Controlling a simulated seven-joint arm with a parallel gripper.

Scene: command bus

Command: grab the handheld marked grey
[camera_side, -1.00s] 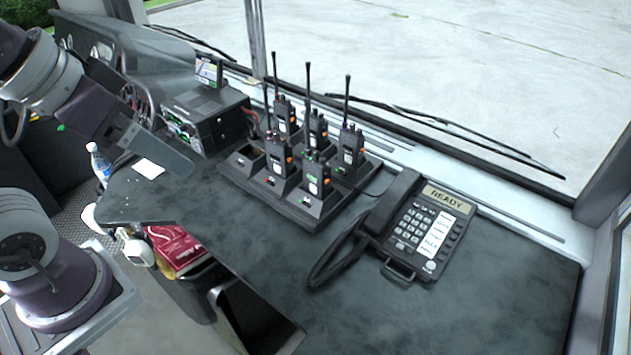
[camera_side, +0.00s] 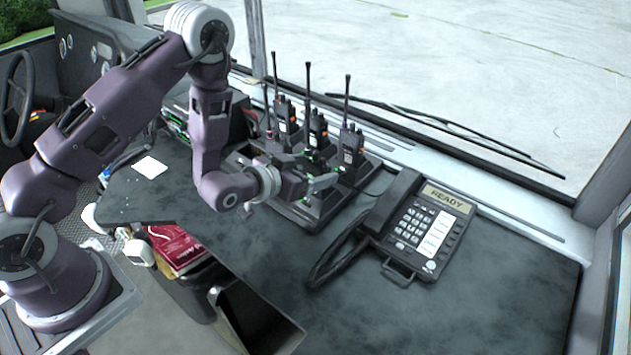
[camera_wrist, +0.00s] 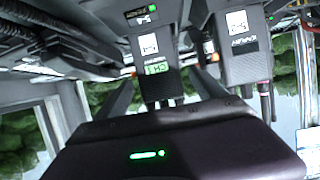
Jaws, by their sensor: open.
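Several black handhelds with antennas stand upright in a charger (camera_side: 308,222) on the desk; I cannot make out which carries a grey mark. My gripper (camera_side: 320,174) is at the front right handheld and largely hides it in the side view. In the upside-down wrist view, this handheld (camera_wrist: 150,45), with a green CH 1 screen, sits between the open fingers of my gripper (camera_wrist: 165,90). I cannot tell whether they touch it. Back-row handhelds (camera_side: 286,115), (camera_side: 317,128) and (camera_side: 351,147) show clearly.
A desk phone (camera_side: 425,232) with a READY display stands right of the charger, its cord looping on the desk. A black box (camera_side: 178,105) is behind my arm at left. A white paper (camera_side: 150,167) lies at left. The front right desk is clear.

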